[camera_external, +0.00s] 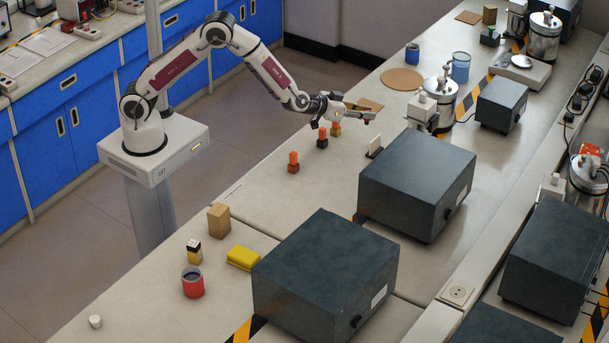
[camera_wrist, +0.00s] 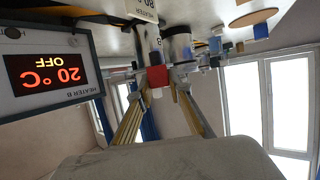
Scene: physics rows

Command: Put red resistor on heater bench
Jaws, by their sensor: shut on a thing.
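My gripper (camera_external: 365,115) reaches out over the long bench, above the surface. In the wrist view its two long fingers (camera_wrist: 158,95) are shut on a small red block, taken as the red resistor (camera_wrist: 156,76), at their tips. The wrist picture is upside down. A dark unit with a display (camera_wrist: 52,75) shows "HEATER B", 20 °C and OFF. A metal can-shaped device (camera_external: 438,92) stands beyond the gripper in the outside view. Which surface is the heater bench is not clear.
Several small orange-topped pieces (camera_external: 293,161) stand on the bench left of my gripper. Large dark boxes (camera_external: 416,185) stand to the right and front. A brown disc (camera_external: 401,79) and a blue can (camera_external: 412,54) lie further back. The bench's left strip has free room.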

